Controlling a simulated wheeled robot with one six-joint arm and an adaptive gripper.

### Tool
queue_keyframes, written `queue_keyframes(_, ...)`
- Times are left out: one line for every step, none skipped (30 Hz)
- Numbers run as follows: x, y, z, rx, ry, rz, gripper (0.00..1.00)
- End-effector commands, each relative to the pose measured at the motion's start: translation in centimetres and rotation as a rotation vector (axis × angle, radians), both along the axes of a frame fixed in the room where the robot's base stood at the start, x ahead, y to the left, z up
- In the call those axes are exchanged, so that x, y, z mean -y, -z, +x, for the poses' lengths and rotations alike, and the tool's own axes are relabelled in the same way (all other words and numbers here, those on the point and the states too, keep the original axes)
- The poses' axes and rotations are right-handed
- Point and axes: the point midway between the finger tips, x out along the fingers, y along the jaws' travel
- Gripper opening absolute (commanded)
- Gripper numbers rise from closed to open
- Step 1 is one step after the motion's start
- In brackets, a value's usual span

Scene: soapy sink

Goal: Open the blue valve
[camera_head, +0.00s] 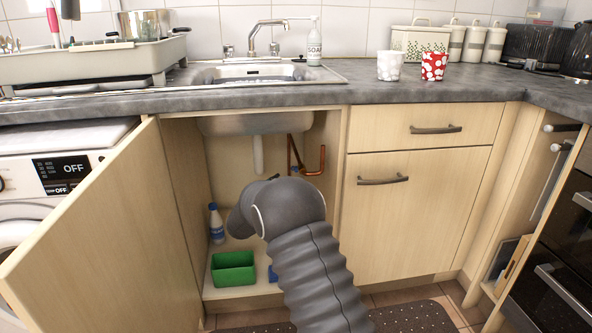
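A copper pipe (293,150) runs in a bent loop at the right inside of the open cupboard under the sink. A small blue spot on it, which looks like the blue valve (295,170), shows just above my arm. Its handle position is too small to tell. My grey arm reaches in front of the cupboard, below the pipe in the picture. My gripper is hidden behind my own arm, so its fingers do not show.
The cupboard door (105,235) stands open at the left. Inside are a blue-and-white bottle (216,224), a green tub (233,268) and a partly hidden blue object (273,274). The white drain pipe (257,154) hangs beneath the sink (250,73).

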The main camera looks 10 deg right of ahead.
Motion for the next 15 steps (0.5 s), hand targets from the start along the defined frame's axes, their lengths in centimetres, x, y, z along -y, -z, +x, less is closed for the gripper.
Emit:
queue_keyframes(0.6, 0.0, 0.6, 0.000, 0.003, 0.000, 0.37)
queue_keyframes(0.8, 0.0, 1.0, -0.001, 0.003, -0.001, 0.37)
queue_keyframes(1.2, 0.0, 1.6, 0.000, 0.003, -0.001, 0.37)
queue_keyframes(1.4, 0.0, 2.1, 0.000, 0.003, 0.000, 0.37)
queue_keyframes(1.7, 0.0, 2.6, 0.000, 0.002, 0.001, 0.37)
queue_keyframes(2.1, 0.0, 3.2, -0.001, 0.002, 0.000, 0.37)
queue_keyframes(2.3, 0.0, 3.6, 0.000, 0.001, 0.001, 0.37)
queue_keyframes(2.5, 0.0, 4.1, 0.000, 0.001, 0.001, 0.37)
queue_keyframes(2.9, 0.0, 4.8, -0.001, 0.000, 0.001, 0.37)
queue_keyframes(3.2, 0.0, 5.2, -0.001, 0.001, 0.000, 0.37)
queue_keyframes(3.5, 0.0, 5.7, -0.001, 0.000, 0.002, 0.37)
queue_keyframes(3.8, 0.0, 6.3, -0.001, -0.002, 0.002, 0.37)
queue_keyframes(4.0, 0.0, 6.8, -0.001, -0.002, 0.002, 0.37)
queue_keyframes(4.3, 0.0, 7.2, -0.001, -0.001, 0.000, 0.37)
queue_keyframes(4.7, 0.0, 7.8, -0.001, -0.002, 0.001, 0.37)
